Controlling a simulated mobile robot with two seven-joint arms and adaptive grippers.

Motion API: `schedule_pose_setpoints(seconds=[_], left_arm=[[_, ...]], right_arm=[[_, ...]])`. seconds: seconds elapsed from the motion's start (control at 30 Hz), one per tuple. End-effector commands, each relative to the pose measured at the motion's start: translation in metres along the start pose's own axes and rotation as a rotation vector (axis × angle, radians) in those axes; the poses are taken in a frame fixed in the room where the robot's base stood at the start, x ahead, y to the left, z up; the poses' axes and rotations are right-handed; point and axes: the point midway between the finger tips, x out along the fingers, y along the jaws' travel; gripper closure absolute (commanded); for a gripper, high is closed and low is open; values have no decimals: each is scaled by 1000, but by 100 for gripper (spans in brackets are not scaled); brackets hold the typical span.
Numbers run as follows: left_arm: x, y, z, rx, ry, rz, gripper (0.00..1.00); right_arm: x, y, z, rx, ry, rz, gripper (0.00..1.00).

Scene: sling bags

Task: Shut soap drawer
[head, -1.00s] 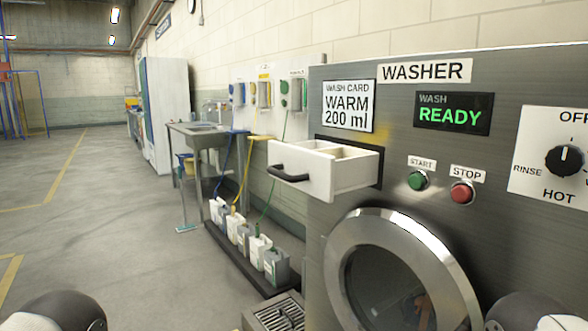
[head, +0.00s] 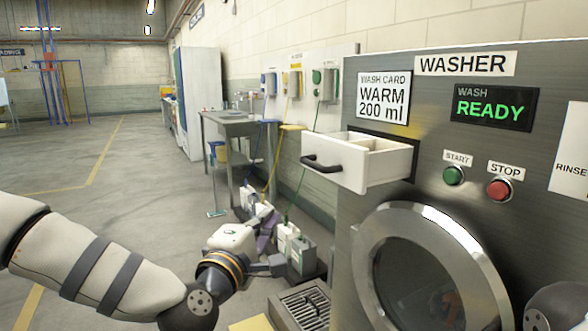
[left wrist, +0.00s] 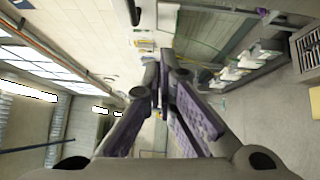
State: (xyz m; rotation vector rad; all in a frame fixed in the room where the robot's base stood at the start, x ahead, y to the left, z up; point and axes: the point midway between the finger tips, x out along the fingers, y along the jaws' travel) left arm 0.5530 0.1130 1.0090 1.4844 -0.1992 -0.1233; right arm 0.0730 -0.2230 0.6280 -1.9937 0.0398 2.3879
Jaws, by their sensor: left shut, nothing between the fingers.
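The soap drawer (head: 352,165) is white and sticks out from the grey washer (head: 440,100) in the head view. It has a black handle (head: 320,164) on its front and an open top with compartments. My left gripper (head: 268,222) is below and to the left of the drawer, apart from it. Its purple-padded fingers show in the left wrist view (left wrist: 162,82), shut with nothing between them. A dark piece at that view's top edge may be the handle; I cannot tell. My right gripper is out of view.
Start (head: 453,175) and stop (head: 499,189) buttons sit right of the drawer, above the round door (head: 430,270). Several bottles (head: 287,238) stand low along the wall behind my left gripper. A floor grate (head: 303,305) lies before the washer. Open floor lies left.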

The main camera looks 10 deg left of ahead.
Motion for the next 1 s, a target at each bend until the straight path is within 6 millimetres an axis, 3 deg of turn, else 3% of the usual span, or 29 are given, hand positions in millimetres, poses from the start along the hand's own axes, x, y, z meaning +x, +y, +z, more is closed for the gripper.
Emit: schedule_pose_setpoints(seconds=[0.03,0.13,0.27,0.63,0.8,1.0], left_arm=[[4,19,-6,-31,18,47,100],[10,37,-11,-64,34,91,100],[27,36,-12,-66,35,91,100],[108,39,-14,-64,34,84,100],[127,46,6,-61,30,87,100],[136,48,14,-62,32,86,100]], right_arm=[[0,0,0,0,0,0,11],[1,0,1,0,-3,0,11],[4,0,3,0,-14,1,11],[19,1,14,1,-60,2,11],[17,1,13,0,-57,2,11],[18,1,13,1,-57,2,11]])
